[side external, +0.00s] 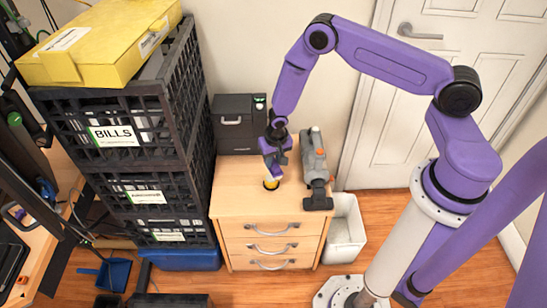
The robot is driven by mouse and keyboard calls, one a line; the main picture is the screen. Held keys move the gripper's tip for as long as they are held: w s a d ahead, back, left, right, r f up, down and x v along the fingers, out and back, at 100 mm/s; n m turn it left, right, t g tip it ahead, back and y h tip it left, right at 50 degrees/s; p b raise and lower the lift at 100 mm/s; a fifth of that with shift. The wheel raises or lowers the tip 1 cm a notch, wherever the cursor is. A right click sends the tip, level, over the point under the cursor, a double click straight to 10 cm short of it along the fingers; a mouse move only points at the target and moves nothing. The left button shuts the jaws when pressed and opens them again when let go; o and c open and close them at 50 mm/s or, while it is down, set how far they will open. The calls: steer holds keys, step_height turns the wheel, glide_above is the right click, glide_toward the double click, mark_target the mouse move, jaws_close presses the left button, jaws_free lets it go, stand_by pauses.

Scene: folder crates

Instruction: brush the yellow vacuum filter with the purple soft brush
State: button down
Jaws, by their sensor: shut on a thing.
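My purple gripper (276,145) is over the wooden drawer cabinet, pointing down. It is shut on what looks like the purple soft brush (273,166), a slim purple piece tilted slightly and reaching down to the right. The small yellow vacuum filter (271,184), with a dark rim, is on the cabinet top directly below. The brush's lower end is at or just above the filter; I cannot tell whether they touch. The brush partly hides the filter, and its purple blends with my gripper.
A grey handheld vacuum (315,168) lies on the cabinet top (236,192), just right of the filter. A dark box (238,124) stands behind. Stacked black crates (121,136) rise close on the left, topped by a yellow folder box (100,48). A white bin (345,228) stands right.

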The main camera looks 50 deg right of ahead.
step_height(320, 180, down, 4)
steer(key=shift+f, duration=0.15)
steer(key=shift+w+d, duration=0.35)
steer(key=shift+w, duration=0.5)
steer(key=shift+w+d, duration=0.35)
steer(key=shift+w, duration=0.45)
steer(key=shift+s, duration=0.1)
steer(key=shift+s+a, duration=0.35)
steer(key=shift+s, duration=0.4)
steer(key=shift+f, duration=0.65)
stand_by(0.9)
steer(key=shift+s+a, duration=0.35)
steer(key=shift+s, duration=0.5)
